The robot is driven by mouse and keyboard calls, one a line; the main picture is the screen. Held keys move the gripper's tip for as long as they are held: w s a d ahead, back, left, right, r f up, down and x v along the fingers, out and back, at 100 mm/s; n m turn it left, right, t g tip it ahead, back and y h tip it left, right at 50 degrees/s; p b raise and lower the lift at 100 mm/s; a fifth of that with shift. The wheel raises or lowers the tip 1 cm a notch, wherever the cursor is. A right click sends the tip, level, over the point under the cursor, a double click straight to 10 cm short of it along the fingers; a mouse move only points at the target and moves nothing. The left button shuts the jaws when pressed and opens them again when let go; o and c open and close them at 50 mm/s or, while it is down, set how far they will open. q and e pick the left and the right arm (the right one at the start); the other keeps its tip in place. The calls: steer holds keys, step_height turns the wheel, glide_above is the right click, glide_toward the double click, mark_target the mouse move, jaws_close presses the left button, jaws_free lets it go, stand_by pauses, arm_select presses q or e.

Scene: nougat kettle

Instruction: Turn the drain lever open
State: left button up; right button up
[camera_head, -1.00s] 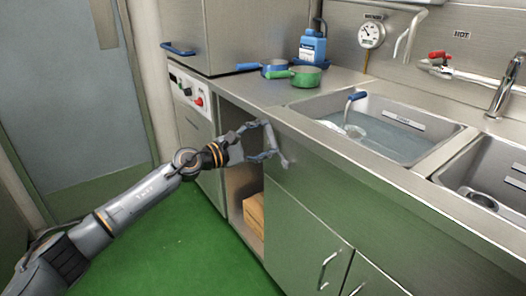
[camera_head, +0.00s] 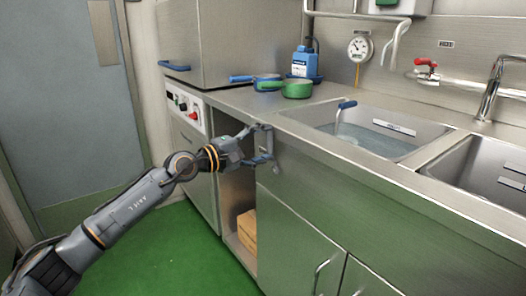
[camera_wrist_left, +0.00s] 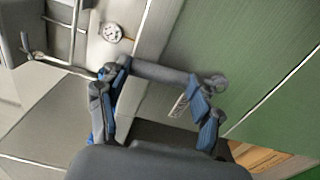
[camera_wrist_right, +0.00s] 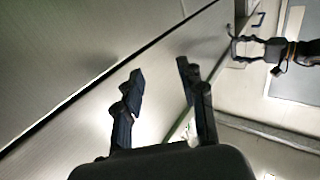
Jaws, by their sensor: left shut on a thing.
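The drain lever (camera_wrist_left: 165,73) appears to be the grey bar with a round pivot at its right end, on the green-reflecting cabinet front in the left wrist view. My left gripper (camera_head: 264,145) is at the upper left corner of the cabinet front, below the sink's counter edge. Its fingers are spread wide and shut on the lever, with one finger at the bar's free end and the other near the pivot. In the head view the fingers mostly hide the lever. My right gripper (camera_wrist_right: 160,82) is open and empty in its own wrist view.
The sink (camera_head: 428,137) holds water and a blue-handled pipe (camera_head: 347,104). Green pot (camera_head: 297,89), blue pan (camera_head: 267,84) and blue jug (camera_head: 304,64) stand on the counter. An open bay with a cardboard box (camera_head: 247,230) lies below my left gripper. The green floor is clear.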

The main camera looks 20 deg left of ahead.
arm_select(q)
steer(key=shift+s+d+m+b, duration=0.2)
steer(key=shift+d+m+b, duration=0.05)
steer(key=shift+m+b, duration=0.3)
steer(key=shift+d, duration=0.1)
arm_select(e)
step_height(320, 180, up, 7)
steer(key=s+t+y, duration=0.2)
steer(key=t, duration=0.2)
steer(key=shift+r, duration=0.1)
arm_select(q)
steer(key=o, duration=1.7)
steer(key=shift+s, duration=0.1)
steer(key=v, duration=1.2)
